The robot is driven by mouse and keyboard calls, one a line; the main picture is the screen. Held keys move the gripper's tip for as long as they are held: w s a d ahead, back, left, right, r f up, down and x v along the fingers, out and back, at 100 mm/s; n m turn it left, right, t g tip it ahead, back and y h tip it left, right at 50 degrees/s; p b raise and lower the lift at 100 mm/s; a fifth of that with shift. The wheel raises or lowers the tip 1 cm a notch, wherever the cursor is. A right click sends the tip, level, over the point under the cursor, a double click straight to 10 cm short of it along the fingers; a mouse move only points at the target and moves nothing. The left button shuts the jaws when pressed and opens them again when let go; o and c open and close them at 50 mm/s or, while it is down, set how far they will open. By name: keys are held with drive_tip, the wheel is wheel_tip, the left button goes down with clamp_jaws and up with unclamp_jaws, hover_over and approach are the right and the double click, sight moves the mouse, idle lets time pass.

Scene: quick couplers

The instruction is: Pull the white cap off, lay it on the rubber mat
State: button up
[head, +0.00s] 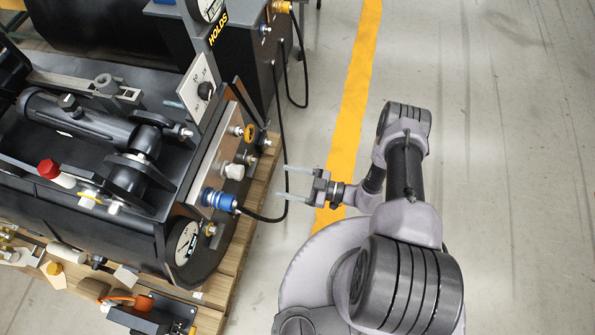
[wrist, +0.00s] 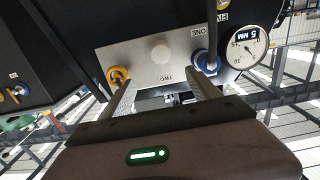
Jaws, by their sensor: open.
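The white cap (head: 233,171) sits on the metal panel of the black machine in the head view, between a yellow-ringed port and a blue coupler. My gripper (head: 280,181) is open and empty, out to the right of the panel and apart from the cap. In the wrist view its two fingers (wrist: 160,80) point at the panel, with the cap showing beyond and between the tips. I cannot pick out the rubber mat for certain.
A blue coupler (head: 218,200) with a black hose (head: 262,217) is close beside the cap. A yellow-ringed port (head: 250,132) is on its other side. A gauge (head: 187,243) is at the panel's lower end. The floor around a yellow stripe (head: 357,85) is clear.

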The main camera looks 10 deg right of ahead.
sight(242, 173)
drive_tip(key=b+x, duration=0.1)
drive_tip(key=x, duration=0.7)
drive_tip(key=b+x, duration=0.2)
drive_tip(key=x, duration=0.7)
drive_tip(key=shift+a+f, duration=0.2)
drive_tip(key=shift+a, duration=0.15)
clamp_jaws()
drive_tip(key=shift+v, duration=2.25)
